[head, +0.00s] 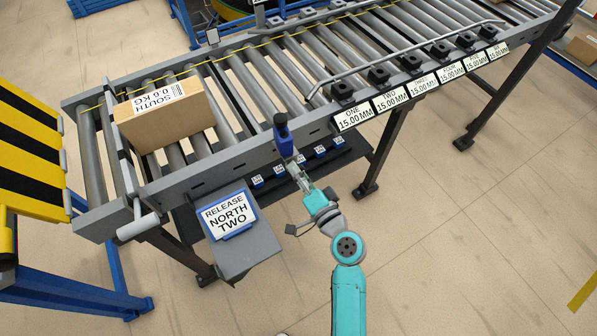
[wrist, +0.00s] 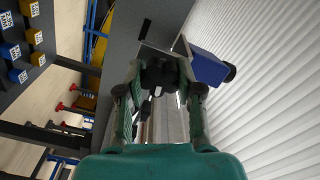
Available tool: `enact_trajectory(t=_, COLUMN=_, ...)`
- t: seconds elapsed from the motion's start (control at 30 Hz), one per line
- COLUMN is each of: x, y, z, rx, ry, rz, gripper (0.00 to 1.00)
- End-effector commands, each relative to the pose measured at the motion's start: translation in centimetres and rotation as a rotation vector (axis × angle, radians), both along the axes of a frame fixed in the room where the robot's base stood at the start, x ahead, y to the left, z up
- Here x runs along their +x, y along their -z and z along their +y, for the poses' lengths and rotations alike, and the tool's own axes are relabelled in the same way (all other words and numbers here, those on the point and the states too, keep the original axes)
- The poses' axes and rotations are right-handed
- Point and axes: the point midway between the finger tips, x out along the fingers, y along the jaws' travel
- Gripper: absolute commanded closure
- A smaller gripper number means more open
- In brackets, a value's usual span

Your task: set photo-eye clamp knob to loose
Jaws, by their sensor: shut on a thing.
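The blue photo-eye (head: 283,138) stands upright at the conveyor's near side rail. In the wrist view its blue body (wrist: 207,67) is to the right of the fingers. A dark knob (wrist: 160,74), which looks like the clamp knob, sits between the fingertips. My gripper (head: 297,166) reaches up to just below the photo-eye, and in the wrist view my gripper (wrist: 158,88) has a finger on each side of the knob, shut on it. The knob's setting cannot be read, and in the head view the gripper hides it.
A carton (head: 165,112) marked SOUTH lies on the rollers at left. A sign (head: 231,215) reading RELEASE NORTH TWO stands left of my arm. A dark shelf (head: 330,157) with blue-labelled items is under the conveyor. Floor at right is open.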

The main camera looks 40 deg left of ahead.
Motion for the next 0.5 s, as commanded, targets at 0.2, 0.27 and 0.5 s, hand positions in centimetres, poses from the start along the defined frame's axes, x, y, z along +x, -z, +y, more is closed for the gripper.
enact_trajectory(t=0.2, x=-0.06, y=0.19, z=-0.01, rx=-0.081, ry=-0.002, rz=-0.188, gripper=0.99)
enact_trajectory(t=0.27, x=-0.06, y=0.20, z=-0.01, rx=-0.103, ry=-0.002, rz=-0.241, gripper=0.99)
enact_trajectory(t=0.5, x=-0.04, y=0.25, z=-0.01, rx=-0.189, ry=-0.002, rz=-0.451, gripper=0.99)
